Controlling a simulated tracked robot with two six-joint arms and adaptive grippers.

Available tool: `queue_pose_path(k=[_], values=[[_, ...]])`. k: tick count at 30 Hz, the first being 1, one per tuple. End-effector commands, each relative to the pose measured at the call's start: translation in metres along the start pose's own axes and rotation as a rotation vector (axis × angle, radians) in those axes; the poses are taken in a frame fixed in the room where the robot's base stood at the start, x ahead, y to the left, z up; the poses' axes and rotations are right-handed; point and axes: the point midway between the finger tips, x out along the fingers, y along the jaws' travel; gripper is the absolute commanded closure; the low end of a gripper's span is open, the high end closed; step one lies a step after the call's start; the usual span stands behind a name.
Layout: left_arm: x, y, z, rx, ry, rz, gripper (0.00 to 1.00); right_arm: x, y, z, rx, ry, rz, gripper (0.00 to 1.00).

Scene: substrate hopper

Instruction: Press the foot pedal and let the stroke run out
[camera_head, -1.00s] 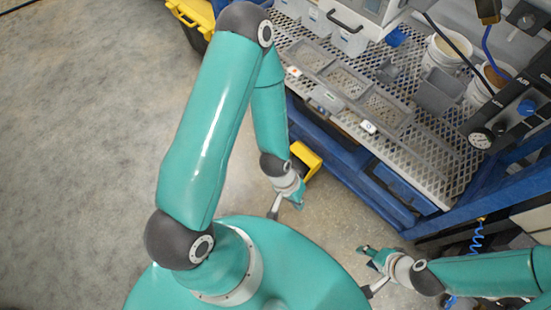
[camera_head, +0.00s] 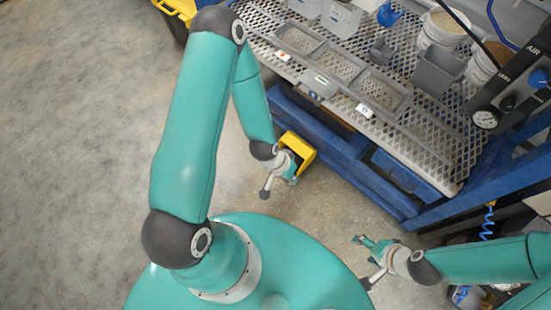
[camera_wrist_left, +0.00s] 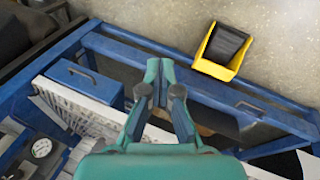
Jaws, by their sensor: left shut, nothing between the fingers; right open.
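The foot pedal is a yellow housing (camera_head: 300,149) with a dark inside, on the floor by the bench's lower frame. My left gripper (camera_head: 291,178) is in front of its near lower-left side in the head view and hides part of it. In the left wrist view the pedal (camera_wrist_left: 224,48) shows whole, its black plate inside the yellow rim. There my left gripper (camera_wrist_left: 160,68) is shut and empty, its tips left of the pedal and apart from it in the picture. I cannot tell its height. My right gripper (camera_head: 362,241) is open and empty, low right.
The blue bench frame (camera_head: 345,160) stands right of the pedal under a perforated top with grey trays (camera_head: 340,67). White buckets (camera_head: 437,35) and a pressure gauge (camera_head: 486,118) are at the right. The concrete floor (camera_head: 70,150) at left is clear.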

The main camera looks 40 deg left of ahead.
Motion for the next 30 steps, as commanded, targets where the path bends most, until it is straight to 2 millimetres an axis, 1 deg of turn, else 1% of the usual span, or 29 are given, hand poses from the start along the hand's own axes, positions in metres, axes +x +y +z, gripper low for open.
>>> queue_pose_path(k=[1,2,3,5,6,8,9,11,12,15,18,21,24,30], values=[[0.047,-0.025,-0.005,0.012,0.031,-0.009,1.00,0.041,0.015,0.000,0.000,-0.001,0.000,0.34],[0.062,-0.035,-0.009,0.023,0.049,-0.014,1.00,0.053,0.019,0.000,0.000,-0.001,0.000,0.34],[0.081,-0.048,-0.016,0.041,0.074,-0.023,1.00,0.068,0.025,0.000,0.001,-0.001,0.000,0.34],[0.109,-0.069,-0.025,0.065,0.111,-0.038,1.00,0.090,0.033,0.000,0.001,-0.001,0.000,0.34],[0.128,-0.084,-0.030,0.081,0.134,-0.049,1.00,0.105,0.038,0.000,0.001,-0.001,0.000,0.34],[0.155,-0.106,-0.038,0.107,0.170,-0.069,1.00,0.128,0.046,-0.001,0.000,0.000,0.000,0.34],[0.173,-0.121,-0.043,0.124,0.191,-0.083,1.00,0.143,0.052,-0.001,0.000,0.000,0.000,0.34],[0.198,-0.144,-0.050,0.149,0.225,-0.107,1.00,0.165,0.059,-0.001,0.000,0.000,0.000,0.34],[0.214,-0.159,-0.054,0.165,0.244,-0.123,1.00,0.178,0.064,-0.001,0.000,0.000,0.000,0.34],[0.248,-0.193,-0.063,0.203,0.288,-0.164,1.00,0.208,0.075,-0.001,0.000,0.000,0.000,0.34],[0.272,-0.220,-0.069,0.235,0.320,-0.199,1.00,0.229,0.083,-0.001,0.000,0.000,0.000,0.34],[0.286,-0.238,-0.073,0.258,0.341,-0.225,1.00,0.243,0.088,-0.001,0.000,0.000,0.000,0.34],[0.294,-0.249,-0.075,0.271,0.352,-0.242,1.00,0.249,0.090,-0.001,0.000,0.000,0.000,0.34],[0.304,-0.255,-0.080,0.279,0.358,-0.250,1.00,0.257,0.093,-0.002,0.000,0.000,0.000,0.34]])
